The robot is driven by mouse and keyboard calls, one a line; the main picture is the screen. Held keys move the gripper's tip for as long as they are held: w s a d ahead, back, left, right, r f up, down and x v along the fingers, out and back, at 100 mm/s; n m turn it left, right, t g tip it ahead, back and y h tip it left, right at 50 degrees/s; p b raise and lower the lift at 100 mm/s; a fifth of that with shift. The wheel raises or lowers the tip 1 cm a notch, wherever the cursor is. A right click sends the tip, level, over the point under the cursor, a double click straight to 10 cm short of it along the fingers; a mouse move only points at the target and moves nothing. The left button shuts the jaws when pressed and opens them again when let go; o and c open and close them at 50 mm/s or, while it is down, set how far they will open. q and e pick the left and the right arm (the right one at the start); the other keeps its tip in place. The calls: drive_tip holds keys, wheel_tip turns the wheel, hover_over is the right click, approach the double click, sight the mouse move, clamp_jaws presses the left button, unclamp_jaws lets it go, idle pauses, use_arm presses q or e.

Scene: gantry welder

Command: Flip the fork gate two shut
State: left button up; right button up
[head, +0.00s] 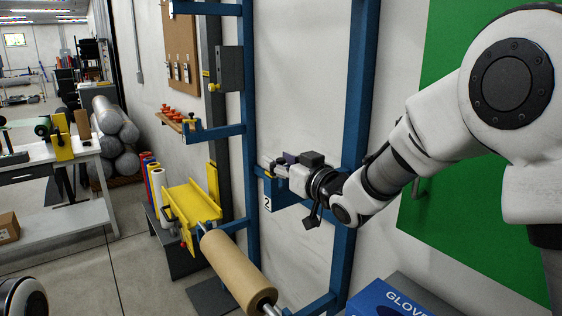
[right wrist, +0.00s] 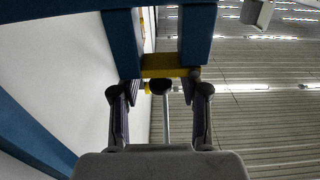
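The blue fork bracket with the white "2" label (head: 267,203) sticks out from the blue frame in the head view. My right gripper (head: 272,164) is at its top, and its hand hides part of the bracket. In the right wrist view, the bracket's two blue prongs (right wrist: 195,38) point down the picture. A yellow gate bar (right wrist: 165,64) spans their ends. My right gripper's fingers (right wrist: 165,90) are spread apart just below the bar, with a dark knob on a thin rod (right wrist: 160,87) between them. I cannot tell whether the fingers touch the bar. My left gripper is out of view.
A brown paper roll (head: 236,270) sits below, by a yellow trough (head: 192,203). Another blue bracket (head: 212,131) is farther left. Blue uprights (head: 360,90) flank the area. A blue glove box (head: 385,300) stands at the bottom right, near a green panel (head: 445,215).

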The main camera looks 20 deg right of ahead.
drive_tip(key=v, duration=1.1)
drive_tip(key=shift+s, duration=0.4)
drive_tip(key=shift+d, duration=0.1)
drive_tip(key=shift+r, duration=0.1)
